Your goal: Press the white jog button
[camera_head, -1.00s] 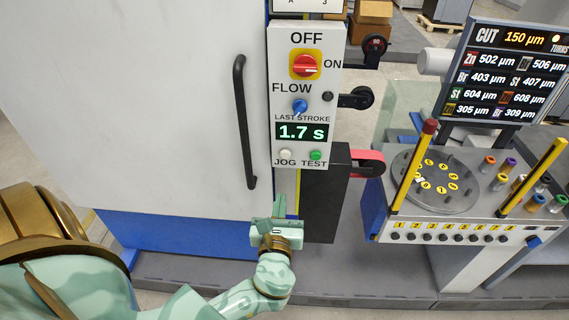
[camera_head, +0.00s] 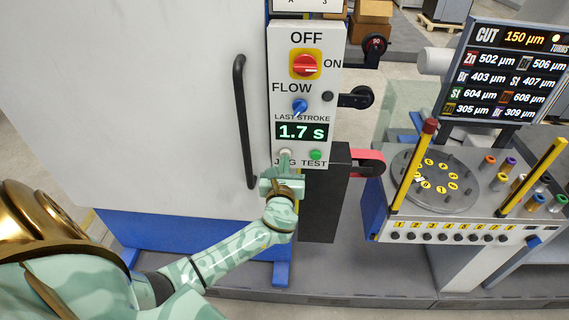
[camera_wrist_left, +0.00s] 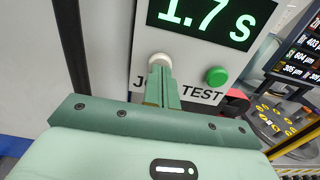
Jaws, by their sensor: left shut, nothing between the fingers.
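The white jog button (camera_wrist_left: 159,60) sits on the control panel above the JOG label, below the display reading 1.7 s. In the head view the jog button (camera_head: 285,153) shows just above my fingertips. My left gripper (camera_head: 284,160) is shut and empty, pointing up at the panel. In the left wrist view its closed fingers (camera_wrist_left: 162,72) overlap the lower part of the button; I cannot tell if they touch it. The right gripper is not in view.
The green test button (camera_wrist_left: 217,76) is just right of the jog button. A black door handle (camera_head: 245,120) stands to the left. The blue flow knob (camera_head: 299,106) and red switch (camera_head: 305,66) are higher on the panel. A black box (camera_head: 322,205) stands below right.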

